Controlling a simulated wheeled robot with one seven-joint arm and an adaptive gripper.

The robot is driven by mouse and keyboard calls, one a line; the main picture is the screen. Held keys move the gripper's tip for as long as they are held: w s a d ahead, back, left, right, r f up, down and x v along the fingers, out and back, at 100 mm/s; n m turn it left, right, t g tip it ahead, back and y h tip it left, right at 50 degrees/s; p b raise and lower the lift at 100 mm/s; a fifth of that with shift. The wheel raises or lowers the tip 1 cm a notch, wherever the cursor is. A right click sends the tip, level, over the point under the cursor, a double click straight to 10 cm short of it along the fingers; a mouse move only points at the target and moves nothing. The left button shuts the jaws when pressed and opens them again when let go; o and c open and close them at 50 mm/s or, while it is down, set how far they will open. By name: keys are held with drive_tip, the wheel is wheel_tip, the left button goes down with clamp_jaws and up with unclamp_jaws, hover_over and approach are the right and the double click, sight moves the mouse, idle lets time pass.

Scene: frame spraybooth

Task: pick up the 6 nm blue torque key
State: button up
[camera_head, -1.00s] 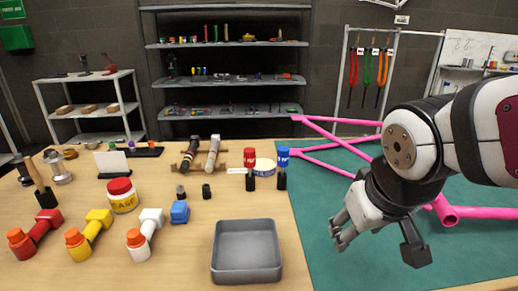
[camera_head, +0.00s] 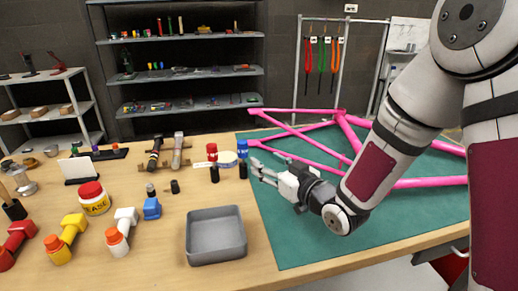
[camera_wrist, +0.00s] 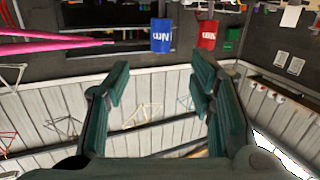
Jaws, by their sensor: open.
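The blue torque key (camera_head: 242,149) has a blue head on a black shaft and stands upright near the back of the wooden table. In the wrist view its blue head (camera_wrist: 161,36) shows near the top, with a white label I cannot fully read. My gripper (camera_head: 258,171) is open and empty, just right of the blue key, with its fingers pointing left towards it. In the wrist view the open fingers (camera_wrist: 162,75) have nothing between them. A red key (camera_head: 212,152) stands left of the blue one; its head also shows in the wrist view (camera_wrist: 207,35).
A pink frame (camera_head: 330,155) lies on the green mat (camera_head: 300,245), near my arm. A grey tray (camera_head: 216,250) is at the front. Bare wood lies between tray and keys.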

sight(245, 145)
drive_tip(key=shift+y, duration=0.3)
drive_tip(key=x, duration=1.3)
drive_tip(key=shift+w+r, duration=0.15)
drive_tip(key=shift+r, duration=0.2)
clamp_jaws()
